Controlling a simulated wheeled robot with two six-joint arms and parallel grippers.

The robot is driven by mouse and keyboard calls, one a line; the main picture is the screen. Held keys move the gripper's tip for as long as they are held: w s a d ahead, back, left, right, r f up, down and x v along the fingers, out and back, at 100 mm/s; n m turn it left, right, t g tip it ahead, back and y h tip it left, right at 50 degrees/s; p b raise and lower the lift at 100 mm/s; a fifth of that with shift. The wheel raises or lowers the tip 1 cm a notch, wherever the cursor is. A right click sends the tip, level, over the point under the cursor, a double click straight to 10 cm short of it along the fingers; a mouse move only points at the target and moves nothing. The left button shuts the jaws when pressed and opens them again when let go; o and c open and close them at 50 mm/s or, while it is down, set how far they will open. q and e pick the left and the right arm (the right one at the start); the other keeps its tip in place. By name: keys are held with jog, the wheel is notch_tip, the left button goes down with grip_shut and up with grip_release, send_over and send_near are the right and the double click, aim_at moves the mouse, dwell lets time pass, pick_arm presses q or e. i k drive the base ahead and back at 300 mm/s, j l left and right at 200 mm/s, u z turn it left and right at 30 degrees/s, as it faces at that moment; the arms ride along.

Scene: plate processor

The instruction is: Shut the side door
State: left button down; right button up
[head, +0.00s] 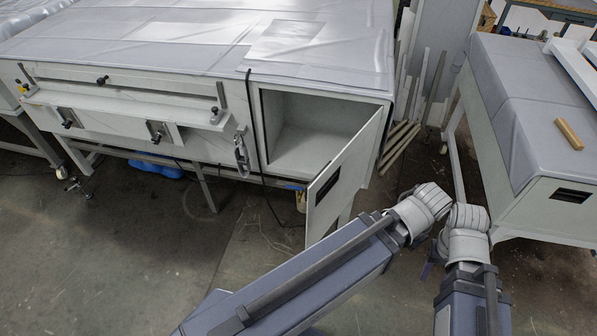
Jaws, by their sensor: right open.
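The side door (345,165) is a pale flat panel with a dark slot, on the right part of the plate processor (215,100). It stands open, swung out toward me from the right edge of its compartment (310,130), whose empty inside shows. Its free edge is at the lower left. My left arm crosses below and right of the door, close to its lower part in the picture; I cannot tell whether they touch. My left gripper is not visible. My right gripper (431,263) shows only as a small dark part between the two arms, right of the door and apart from it.
A second covered machine (540,140) stands on the right with a tan block (568,134) on top. Several pale bars (415,100) stand and lie between the machines. A latch (241,155) is left of the opening. The floor (110,260) at the front left is clear.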

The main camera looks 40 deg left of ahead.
aim_at(330, 192)
jog(key=i+l+u, duration=0.15)
jog(key=u, duration=0.3)
jog(key=i+l+u, duration=0.15)
jog(key=u, duration=0.25)
jog(key=l+u, duration=0.45)
jog(key=k+l+u, duration=0.15)
jog(key=u, duration=0.2)
jog(key=k+l+u, duration=0.1)
jog(key=k+u, duration=0.25)
jog(key=i, duration=0.1)
